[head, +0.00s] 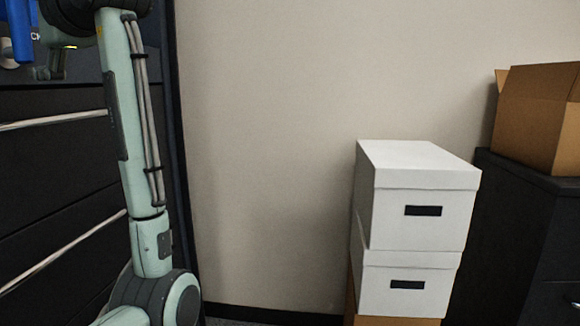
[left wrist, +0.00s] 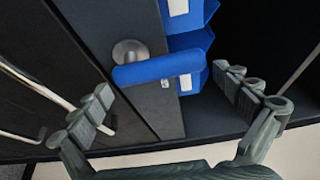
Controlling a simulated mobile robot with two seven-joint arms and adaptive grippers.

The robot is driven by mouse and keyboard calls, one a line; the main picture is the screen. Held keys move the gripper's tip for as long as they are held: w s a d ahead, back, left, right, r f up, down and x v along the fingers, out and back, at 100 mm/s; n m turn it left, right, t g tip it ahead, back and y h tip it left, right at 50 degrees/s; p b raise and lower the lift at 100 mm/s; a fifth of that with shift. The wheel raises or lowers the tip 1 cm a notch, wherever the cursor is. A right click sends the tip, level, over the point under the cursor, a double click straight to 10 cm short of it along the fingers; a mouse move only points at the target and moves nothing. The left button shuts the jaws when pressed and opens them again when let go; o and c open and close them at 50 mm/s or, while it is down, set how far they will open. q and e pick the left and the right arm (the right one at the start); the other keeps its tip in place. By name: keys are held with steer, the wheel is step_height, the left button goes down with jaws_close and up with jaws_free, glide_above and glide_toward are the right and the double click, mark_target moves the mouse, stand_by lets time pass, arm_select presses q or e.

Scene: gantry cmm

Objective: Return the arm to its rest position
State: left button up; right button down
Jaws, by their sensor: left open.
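My left arm (head: 130,120) stands nearly upright at the left of the head view, its upper end at the top edge. My left gripper (left wrist: 167,85) is open in the left wrist view, its fingers wide apart with nothing between the pads. A blue lever handle (left wrist: 160,68) on a round silver mount shows beyond the fingers, in the gap between them. I cannot tell how far it is from the fingertips. My right gripper is in neither view.
A dark cabinet with a silver bar (head: 60,120) stands close behind the arm. Blue bins (left wrist: 188,45) show beyond the handle. White boxes (head: 415,205) are stacked at right, beside a dark cabinet (head: 510,235) bearing a cardboard box (head: 535,120). Bare wall lies between.

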arm_select(q)
steer(key=shift+x, duration=1.2)
steer(key=shift+s, duration=0.1)
